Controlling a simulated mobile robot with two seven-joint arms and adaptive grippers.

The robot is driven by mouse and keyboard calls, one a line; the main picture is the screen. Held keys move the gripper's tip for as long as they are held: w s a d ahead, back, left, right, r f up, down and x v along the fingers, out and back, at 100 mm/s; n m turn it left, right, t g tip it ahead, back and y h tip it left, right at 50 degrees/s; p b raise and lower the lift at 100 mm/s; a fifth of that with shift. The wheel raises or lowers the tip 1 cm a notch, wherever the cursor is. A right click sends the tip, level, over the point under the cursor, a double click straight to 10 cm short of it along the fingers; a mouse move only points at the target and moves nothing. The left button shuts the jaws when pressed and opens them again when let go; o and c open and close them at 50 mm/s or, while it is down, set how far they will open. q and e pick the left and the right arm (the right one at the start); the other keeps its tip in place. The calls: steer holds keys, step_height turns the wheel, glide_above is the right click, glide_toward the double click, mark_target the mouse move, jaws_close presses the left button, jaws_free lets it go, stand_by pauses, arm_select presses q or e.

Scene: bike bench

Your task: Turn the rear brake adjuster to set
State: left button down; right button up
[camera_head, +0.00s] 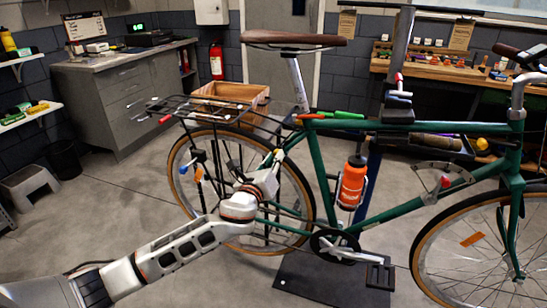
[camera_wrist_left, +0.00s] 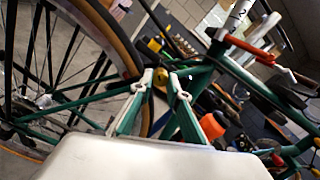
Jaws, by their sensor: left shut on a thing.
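The green bike (camera_head: 325,175) is held upright on a stand, with its rear wheel (camera_head: 185,210) to the left. My right gripper is not in view.
A rear rack (camera_head: 195,110) extends above the rear wheel, with a wooden crate (camera_head: 232,92) behind it. An orange bottle (camera_head: 352,185) is on the frame. The stand's dark base plate (camera_head: 330,285) lies under the bike. The floor at left is mostly clear, near a grey step stool (camera_head: 28,185).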

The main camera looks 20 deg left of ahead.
arm_select(q)
steer(key=m+p, duration=1.2)
steer(key=m, duration=0.9)
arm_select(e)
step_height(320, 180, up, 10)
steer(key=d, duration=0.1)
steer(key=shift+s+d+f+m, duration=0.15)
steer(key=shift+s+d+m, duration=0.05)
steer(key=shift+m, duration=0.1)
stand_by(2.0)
